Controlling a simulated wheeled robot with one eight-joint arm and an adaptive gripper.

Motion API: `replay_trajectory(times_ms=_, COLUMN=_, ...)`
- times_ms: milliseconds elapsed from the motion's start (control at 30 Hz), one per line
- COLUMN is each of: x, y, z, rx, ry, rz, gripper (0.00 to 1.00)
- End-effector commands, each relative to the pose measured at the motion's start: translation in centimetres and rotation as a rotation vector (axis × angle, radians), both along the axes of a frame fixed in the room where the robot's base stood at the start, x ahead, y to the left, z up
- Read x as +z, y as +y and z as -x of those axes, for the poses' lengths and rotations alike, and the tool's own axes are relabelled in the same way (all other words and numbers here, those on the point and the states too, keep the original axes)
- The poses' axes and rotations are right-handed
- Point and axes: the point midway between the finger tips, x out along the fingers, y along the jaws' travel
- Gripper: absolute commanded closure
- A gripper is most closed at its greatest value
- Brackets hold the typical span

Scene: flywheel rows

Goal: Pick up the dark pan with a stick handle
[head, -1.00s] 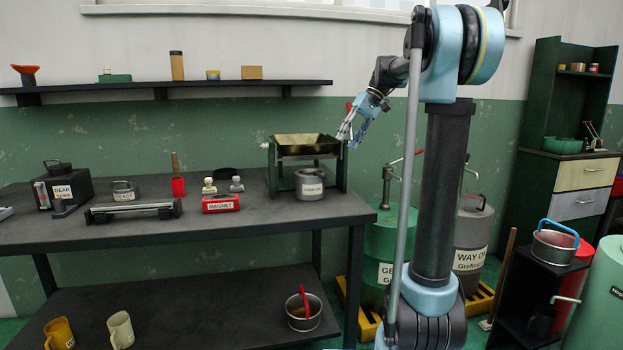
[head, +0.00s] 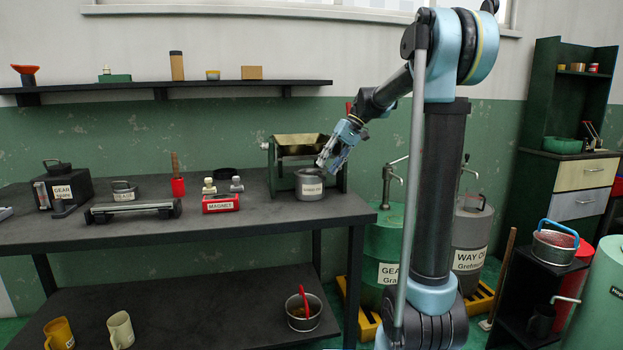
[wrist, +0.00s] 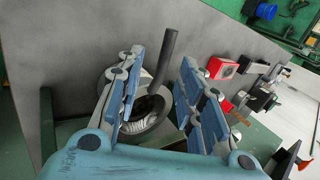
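A grey round pot (head: 310,186) with a white label stands on the workbench in front of the tray stand. It also shows in the wrist view (wrist: 150,108), between and beyond my fingers. A dark stick-like bar (wrist: 167,62) rises at the pot, leaning toward the top of the wrist view. I cannot tell how the bar joins the pot, and it is not clear in the head view. My gripper (head: 328,164) is open just above the pot's right side; in the wrist view its fingers (wrist: 158,92) spread either side of the bar. A dark, low round thing (head: 224,173) lies further back left.
A green stand with a brass-coloured tray (head: 303,141) is close behind the pot. A red magnet box (head: 220,204) and small bottles stand to the left. The workbench (head: 265,222) is clear in front. Green and grey drums (head: 392,235) stand right of it.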

Motion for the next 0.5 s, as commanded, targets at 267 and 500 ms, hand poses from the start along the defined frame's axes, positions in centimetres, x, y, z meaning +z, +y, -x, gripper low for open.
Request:
replay_trajectory(times_ms=267, x=-1.1, y=0.8, z=0.2, rx=-0.001, ry=0.0, rz=0.0, gripper=0.66)
replay_trajectory(times_ms=500, x=-3.6, y=2.7, z=0.7, rx=0.0, ry=0.0, rz=0.0, gripper=0.66)
